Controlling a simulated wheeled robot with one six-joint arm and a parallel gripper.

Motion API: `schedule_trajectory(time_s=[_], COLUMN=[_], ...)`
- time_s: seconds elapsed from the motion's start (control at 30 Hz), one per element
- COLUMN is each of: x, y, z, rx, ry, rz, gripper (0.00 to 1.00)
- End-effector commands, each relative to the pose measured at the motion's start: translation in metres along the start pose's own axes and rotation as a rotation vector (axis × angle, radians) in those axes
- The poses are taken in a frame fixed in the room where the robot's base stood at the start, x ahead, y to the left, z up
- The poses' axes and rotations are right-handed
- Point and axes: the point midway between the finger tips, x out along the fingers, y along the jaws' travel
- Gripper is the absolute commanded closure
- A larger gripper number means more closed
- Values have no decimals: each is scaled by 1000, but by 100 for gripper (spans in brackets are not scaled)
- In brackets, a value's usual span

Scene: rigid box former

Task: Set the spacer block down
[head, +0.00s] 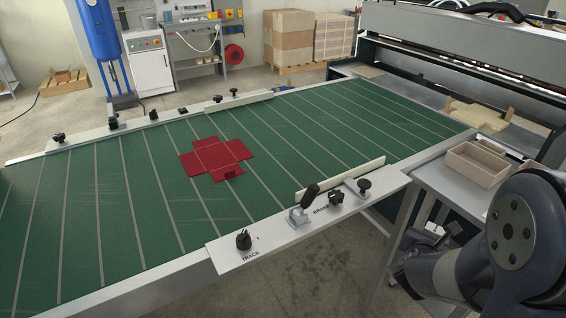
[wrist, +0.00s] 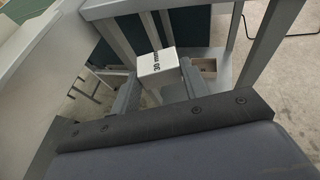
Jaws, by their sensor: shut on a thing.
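The spacer block (wrist: 158,66) is a small white block with "30 mm" printed in black on its side. It shows in the wrist view, between the two fingers of my gripper (wrist: 160,82), which is shut on it. Whether the block touches anything below it cannot be told.
A green belt table (head: 120,215) carries a flat red box blank (head: 215,157). Knobs and a toggle clamp (head: 302,207) stand on its near rail. A side table (head: 437,180) at the right holds an open beige tray (head: 475,163). Grey frame legs (wrist: 255,45) stand close in the wrist view.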

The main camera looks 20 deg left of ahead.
Motion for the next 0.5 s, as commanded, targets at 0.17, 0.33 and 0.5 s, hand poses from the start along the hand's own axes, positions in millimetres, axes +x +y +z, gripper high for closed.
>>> schedule_trajectory(time_s=[0.17, 0.33, 0.5], x=[22, 28, 20], y=[0, 0, 0], z=[-52, -67, -47], rx=[0, 0, 0], ry=[-1, -2, -2], rz=[0, 0, 0], gripper=[82, 82, 82])
